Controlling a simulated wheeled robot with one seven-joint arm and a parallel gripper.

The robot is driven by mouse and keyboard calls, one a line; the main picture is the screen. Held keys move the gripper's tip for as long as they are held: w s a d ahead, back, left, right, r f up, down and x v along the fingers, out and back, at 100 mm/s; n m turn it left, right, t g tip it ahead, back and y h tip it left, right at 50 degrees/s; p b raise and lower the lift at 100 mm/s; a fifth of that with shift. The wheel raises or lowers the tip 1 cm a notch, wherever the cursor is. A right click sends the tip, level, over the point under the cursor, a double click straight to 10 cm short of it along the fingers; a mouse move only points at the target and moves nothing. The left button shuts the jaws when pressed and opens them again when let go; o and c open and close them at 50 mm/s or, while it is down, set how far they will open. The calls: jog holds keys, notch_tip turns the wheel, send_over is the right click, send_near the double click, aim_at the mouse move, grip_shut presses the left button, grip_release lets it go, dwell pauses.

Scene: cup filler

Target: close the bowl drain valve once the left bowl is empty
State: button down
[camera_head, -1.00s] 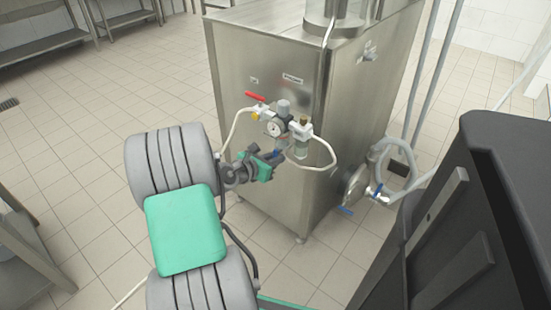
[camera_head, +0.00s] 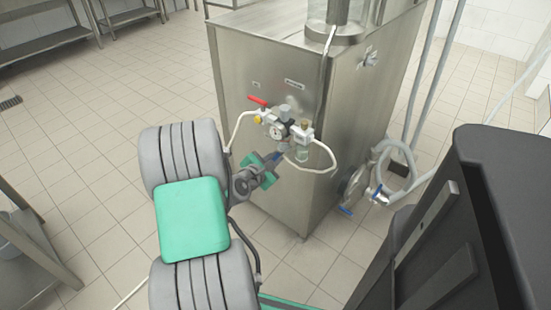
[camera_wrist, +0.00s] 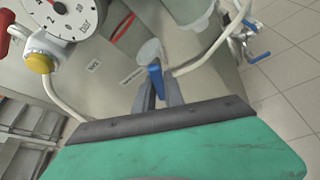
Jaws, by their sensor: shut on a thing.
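A blue lever handle (camera_wrist: 156,78) stands upright between the fingers of my gripper (camera_wrist: 158,95) in the wrist view. The fingers are shut on it. A pale round part (camera_wrist: 150,52) sits just behind the handle. In the head view my gripper (camera_head: 279,157) reaches the front of the steel machine (camera_head: 285,70), just below the pressure gauge (camera_head: 277,131); the handle is small and mostly covered there. I cannot tell the valve's position. A clear cylinder (camera_head: 340,10) stands on the machine's top, cut by the frame edge. I cannot make out the left bowl or its contents.
A red lever (camera_head: 257,100), a filter cup (camera_head: 302,152) and a looping white hose (camera_head: 325,168) are close around my gripper. Blue-handled fittings (camera_head: 379,196) and hoses are low on the machine's right side. Steel shelving (camera_head: 35,245) stands at left. Tiled floor between is clear.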

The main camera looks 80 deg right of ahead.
dwell(0.3)
jog(key=c, duration=1.4)
grip_release()
jog(key=shift+c, duration=0.2)
jog(key=p+v, duration=0.2)
jog(key=v, duration=0.5)
jog(key=shift+a, duration=0.4)
jog(key=shift+r, duration=0.1)
